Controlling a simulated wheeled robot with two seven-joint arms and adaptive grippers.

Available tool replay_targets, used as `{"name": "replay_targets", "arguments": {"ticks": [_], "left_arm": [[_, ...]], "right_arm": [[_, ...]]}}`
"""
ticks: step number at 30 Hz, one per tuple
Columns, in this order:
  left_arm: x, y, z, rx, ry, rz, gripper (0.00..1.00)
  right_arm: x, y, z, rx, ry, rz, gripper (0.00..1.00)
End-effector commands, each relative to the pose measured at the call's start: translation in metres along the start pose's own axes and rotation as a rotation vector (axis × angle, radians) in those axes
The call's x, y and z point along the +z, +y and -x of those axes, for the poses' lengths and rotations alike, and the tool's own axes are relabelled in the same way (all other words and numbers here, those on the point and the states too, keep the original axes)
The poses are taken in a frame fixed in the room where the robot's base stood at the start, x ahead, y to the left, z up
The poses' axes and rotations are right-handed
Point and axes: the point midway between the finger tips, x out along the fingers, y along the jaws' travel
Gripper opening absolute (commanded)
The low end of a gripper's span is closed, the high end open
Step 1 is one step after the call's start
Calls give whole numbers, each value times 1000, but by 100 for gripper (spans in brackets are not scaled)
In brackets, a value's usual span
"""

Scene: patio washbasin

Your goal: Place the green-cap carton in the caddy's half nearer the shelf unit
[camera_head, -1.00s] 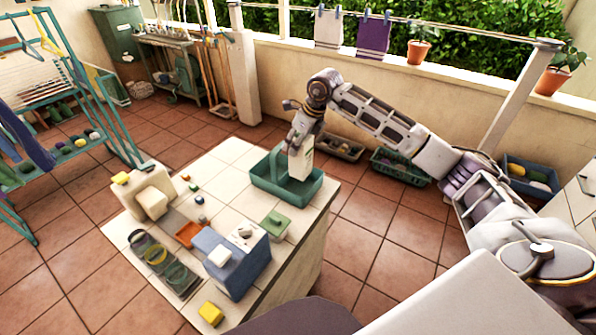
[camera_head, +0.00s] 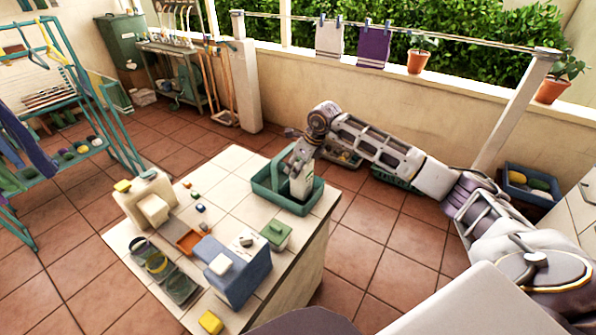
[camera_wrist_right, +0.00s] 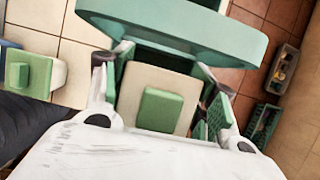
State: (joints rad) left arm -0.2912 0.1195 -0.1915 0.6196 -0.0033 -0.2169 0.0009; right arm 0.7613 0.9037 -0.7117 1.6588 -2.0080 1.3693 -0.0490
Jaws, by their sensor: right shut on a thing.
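The carton (camera_head: 301,187) is pale, with a green cap (camera_wrist_right: 160,110) on its cream top in the right wrist view. My right gripper (camera_head: 302,165) is shut on it, one finger on each side. The carton is upright or nearly so, at the right part of the teal caddy (camera_head: 262,190), with its lower part down near the caddy's front rim. The caddy stands at the counter's far end, and its broad teal side also shows in the right wrist view (camera_wrist_right: 180,25). I cannot tell whether the carton's bottom touches the caddy floor. My left gripper is not in view.
The tiled counter (camera_head: 225,195) also holds a blue box (camera_head: 238,275), a green-lidded container (camera_head: 275,232), a cream jug (camera_head: 145,200) and a dark tray (camera_head: 165,270). A teal shelf unit (camera_head: 170,48) stands at the back left. Crates line the wall.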

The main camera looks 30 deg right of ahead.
Motion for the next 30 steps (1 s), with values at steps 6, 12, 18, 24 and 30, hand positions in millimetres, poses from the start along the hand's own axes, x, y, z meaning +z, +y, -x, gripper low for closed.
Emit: {"name": "replay_targets", "arguments": {"ticks": [6,12,18,24,30], "left_arm": [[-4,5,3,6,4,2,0],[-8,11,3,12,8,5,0],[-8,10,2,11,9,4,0],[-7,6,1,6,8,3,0],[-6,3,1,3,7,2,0]], "right_arm": [[-7,0,-18,1,-2,-1,0],[-8,0,-22,0,-3,0,0],[-9,0,-22,0,-3,0,0],[-11,0,-25,1,0,0,64],[-11,0,-25,0,1,0,79]]}}
